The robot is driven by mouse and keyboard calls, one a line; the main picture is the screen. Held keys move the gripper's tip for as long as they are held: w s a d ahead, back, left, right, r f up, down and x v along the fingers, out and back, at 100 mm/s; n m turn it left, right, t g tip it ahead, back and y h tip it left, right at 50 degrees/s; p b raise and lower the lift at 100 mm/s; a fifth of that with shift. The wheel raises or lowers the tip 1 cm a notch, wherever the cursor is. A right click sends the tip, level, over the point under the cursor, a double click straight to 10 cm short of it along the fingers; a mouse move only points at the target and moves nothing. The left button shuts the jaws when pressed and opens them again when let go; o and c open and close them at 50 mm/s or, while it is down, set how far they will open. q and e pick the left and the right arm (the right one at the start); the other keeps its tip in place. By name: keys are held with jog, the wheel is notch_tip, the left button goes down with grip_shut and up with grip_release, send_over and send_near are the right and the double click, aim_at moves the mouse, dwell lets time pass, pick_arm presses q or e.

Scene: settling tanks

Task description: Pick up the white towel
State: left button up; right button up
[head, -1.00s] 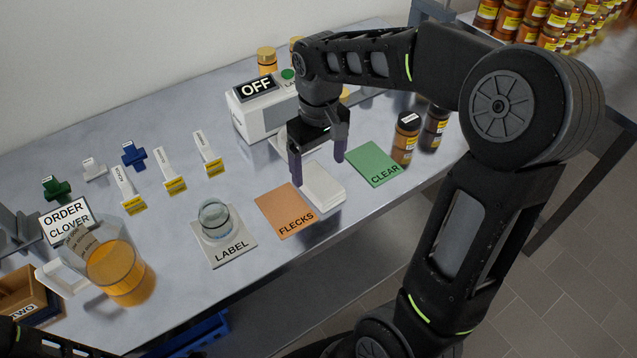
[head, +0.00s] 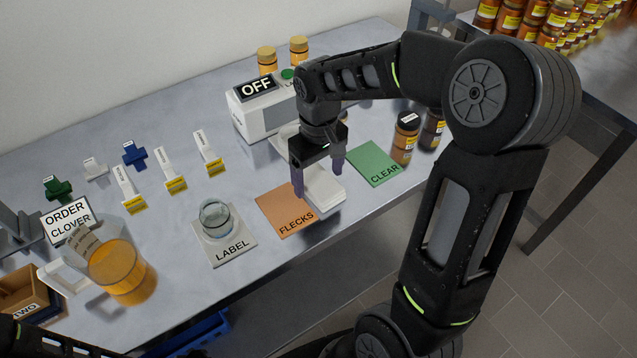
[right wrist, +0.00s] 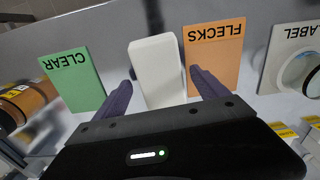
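The white towel (head: 325,193) is a folded white block lying on the metal table between the orange FLECKS mat and the green CLEAR mat. It also shows in the right wrist view (right wrist: 157,68). My right gripper (head: 318,192) is over the towel, pointing down, with its purple fingers apart. In the right wrist view the open fingers (right wrist: 160,88) stand to either side of the towel's near end, with gaps to it. Part of the towel is hidden behind the gripper in the head view. Of my left arm only a dark bit shows at the bottom left; its gripper is not visible.
The orange FLECKS mat (head: 285,213) and green CLEAR mat (head: 374,164) flank the towel. Dark jars (head: 405,140) stand at the right. A LABEL mat (head: 228,250) with a glass jar, an amber jug (head: 122,277) and a machine marked OFF (head: 262,115) are around.

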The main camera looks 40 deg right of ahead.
aim_at(318, 180)
jog(key=c, duration=1.3)
jog(key=shift+r, duration=0.1)
notch_tip(318, 180, up, 10)
jog(key=shift+f, duration=0.1)
jog(key=o, duration=0.8)
jog(key=c, duration=0.6)
